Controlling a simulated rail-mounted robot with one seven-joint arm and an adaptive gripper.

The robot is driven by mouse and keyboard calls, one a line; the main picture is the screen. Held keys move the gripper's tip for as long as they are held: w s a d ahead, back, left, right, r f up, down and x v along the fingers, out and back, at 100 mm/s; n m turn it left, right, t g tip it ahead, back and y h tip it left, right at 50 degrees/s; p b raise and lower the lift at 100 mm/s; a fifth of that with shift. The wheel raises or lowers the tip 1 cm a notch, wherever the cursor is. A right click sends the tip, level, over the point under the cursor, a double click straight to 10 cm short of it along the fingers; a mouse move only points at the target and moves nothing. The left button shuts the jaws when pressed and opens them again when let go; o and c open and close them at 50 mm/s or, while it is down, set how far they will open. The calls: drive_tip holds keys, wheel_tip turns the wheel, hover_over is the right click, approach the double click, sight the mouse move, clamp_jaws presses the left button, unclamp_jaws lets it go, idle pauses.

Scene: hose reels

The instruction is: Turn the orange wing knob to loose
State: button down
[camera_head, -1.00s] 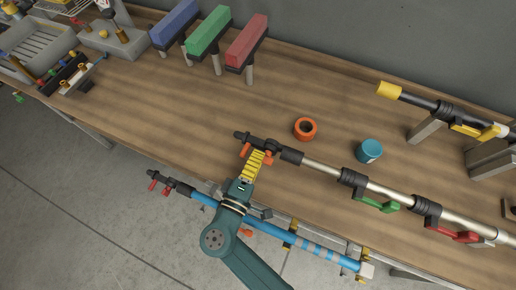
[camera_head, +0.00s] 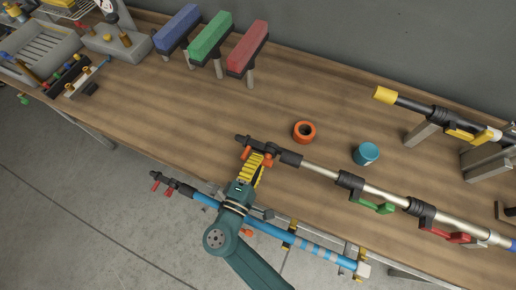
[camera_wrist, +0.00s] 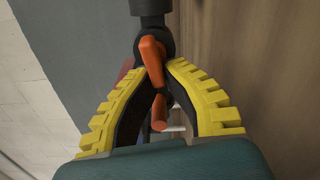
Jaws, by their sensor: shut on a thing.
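The orange wing knob (camera_wrist: 152,52) sits on the dark fitting at the left end of a metal pole (camera_head: 322,172) along the bench's front edge. In the wrist view its upper wing stands between my fingertips, tilted slightly from the picture's vertical. My gripper (camera_wrist: 157,68), with yellow ribbed fingers, is shut on the knob from both sides. In the head view my gripper (camera_head: 259,159) covers part of the knob, with orange showing on both sides of the fingers. The wrist view also shows a second orange piece lower between the fingers.
The same pole carries a green lever (camera_head: 378,207) and a red lever (camera_head: 458,238). A blue pole (camera_head: 310,246) lies below, beside the bench front, close to my arm. The bench middle is otherwise clear.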

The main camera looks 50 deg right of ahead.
drive_tip(key=c, duration=1.1)
unclamp_jaws()
drive_tip(key=v, duration=1.2)
